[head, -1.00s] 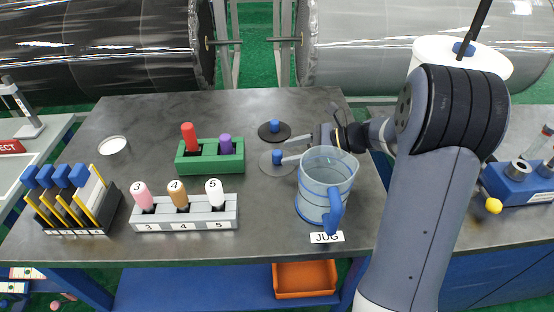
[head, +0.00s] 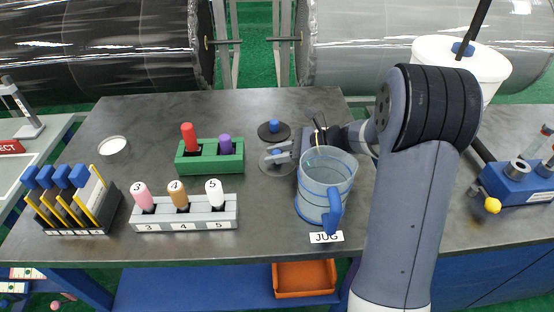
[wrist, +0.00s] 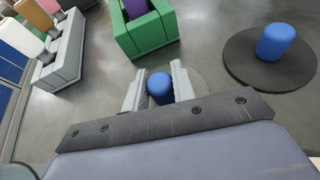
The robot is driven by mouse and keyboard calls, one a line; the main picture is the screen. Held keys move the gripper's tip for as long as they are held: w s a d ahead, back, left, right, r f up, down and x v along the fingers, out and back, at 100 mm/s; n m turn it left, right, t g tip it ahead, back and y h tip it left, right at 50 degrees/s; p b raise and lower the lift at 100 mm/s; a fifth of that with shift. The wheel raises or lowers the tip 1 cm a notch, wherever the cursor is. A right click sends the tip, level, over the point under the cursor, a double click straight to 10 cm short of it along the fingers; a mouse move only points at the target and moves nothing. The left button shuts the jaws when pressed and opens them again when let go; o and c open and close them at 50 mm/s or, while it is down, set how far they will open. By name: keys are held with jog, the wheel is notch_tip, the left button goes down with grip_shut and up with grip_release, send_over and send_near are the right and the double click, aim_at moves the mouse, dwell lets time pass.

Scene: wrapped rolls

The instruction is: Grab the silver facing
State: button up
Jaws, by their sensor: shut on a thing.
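The silver facing (head: 277,169) is a thin, pale grey disc with a blue knob on top. It lies on the table just left of the clear jug. My gripper (head: 277,153) reaches in from the right, low over the disc, and is shut on its blue knob. In the wrist view the knob (wrist: 160,90) sits between the two grey fingers, and part of the disc is hidden under them. I see no clear gap between disc and table.
A dark disc with a blue knob (head: 273,132) lies just behind. The jug (head: 325,190) stands close in front of my wrist. A green block (head: 210,163) with red and purple pegs is to the left, beside a grey numbered rack (head: 185,213).

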jog(key=c, duration=0.3)
